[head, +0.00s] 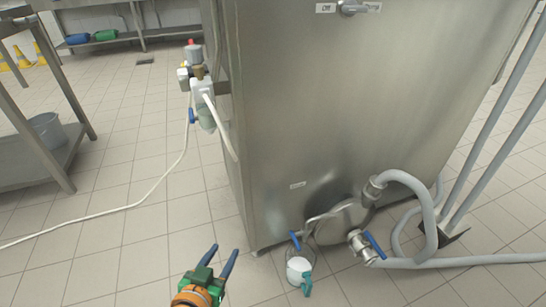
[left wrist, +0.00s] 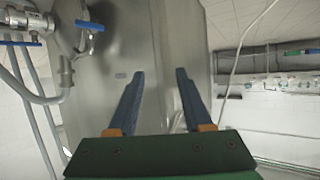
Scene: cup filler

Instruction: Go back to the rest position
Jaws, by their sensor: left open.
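My left gripper (head: 224,249) comes in at the bottom of the head view, open and empty, with two blue fingers apart. In the left wrist view my left gripper (left wrist: 159,71) shows nothing between its fingers but the steel tank wall behind. A white cup (head: 299,269) with a teal handle is below the small blue-handled tap (head: 295,241) at the tank's foot, right of the gripper and apart from it. I cannot tell what the cup rests on. My right gripper is not in view.
The large steel tank (head: 350,120) fills the middle. A grey hose (head: 425,205) and a blue-lever valve (head: 372,246) are at its lower right. A white hose (head: 130,205) crosses the floor at left. A steel table with a bucket (head: 47,130) stands far left. Tiled floor between is clear.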

